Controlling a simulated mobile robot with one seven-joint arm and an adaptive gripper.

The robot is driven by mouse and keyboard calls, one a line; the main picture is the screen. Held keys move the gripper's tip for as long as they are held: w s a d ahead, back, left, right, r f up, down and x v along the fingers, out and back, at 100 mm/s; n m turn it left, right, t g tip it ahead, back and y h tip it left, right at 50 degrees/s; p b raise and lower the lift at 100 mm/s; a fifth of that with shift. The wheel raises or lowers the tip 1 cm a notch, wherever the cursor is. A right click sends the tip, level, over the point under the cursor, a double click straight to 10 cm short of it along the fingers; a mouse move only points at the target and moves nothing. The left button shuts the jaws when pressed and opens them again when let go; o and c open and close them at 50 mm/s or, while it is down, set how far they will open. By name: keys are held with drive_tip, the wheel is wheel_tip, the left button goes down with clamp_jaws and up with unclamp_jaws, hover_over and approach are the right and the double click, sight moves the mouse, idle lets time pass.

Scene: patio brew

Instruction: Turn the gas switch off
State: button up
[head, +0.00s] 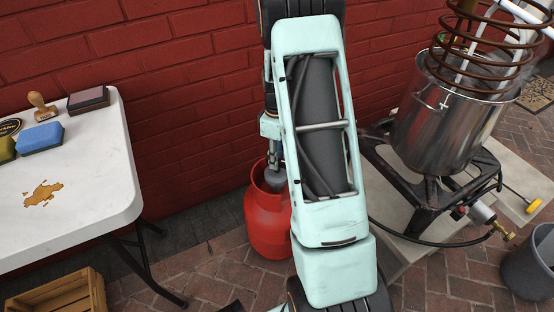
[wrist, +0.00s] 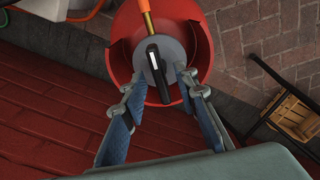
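The red gas cylinder (head: 265,228) stands on the brick paving by the wall, partly hidden by my arm. In the wrist view, I look down into its open collar (wrist: 203,50). The gas switch (wrist: 157,68), a black lever with a pale mark, sits over a grey round part. A brass fitting with an orange hose lies beyond it. My gripper (wrist: 160,72) is open, with one finger on each side of the lever. I see gaps on both sides, so it does not appear gripped. In the head view, the switch is hidden.
A white table (head: 85,190) with a stamp, sponges and a brown spill stands left. A wooden crate (head: 65,295) is below it. A steel pot (head: 445,115) with a copper coil stands on a black burner (head: 425,190) at right. A grey bucket (head: 527,272) is nearby. The brick wall is close behind.

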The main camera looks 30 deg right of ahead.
drive_tip(key=shift+f, duration=0.15)
drive_tip(key=shift+c, duration=0.5)
clamp_jaws()
drive_tip(key=m+p, duration=0.2)
drive_tip(key=m, duration=0.1)
drive_tip(key=shift+m, duration=0.4)
drive_tip(key=m+p, duration=0.1)
drive_tip(key=m, duration=0.2)
drive_tip(key=shift+m+p, duration=0.35)
drive_tip(key=shift+m, duration=0.05)
drive_tip(key=m+p, duration=0.2)
drive_tip(key=m, duration=0.3)
drive_tip(key=m+p, duration=0.1)
drive_tip(key=m, duration=0.4)
drive_tip(key=shift+p, duration=0.35)
drive_tip(key=shift+m, duration=0.4)
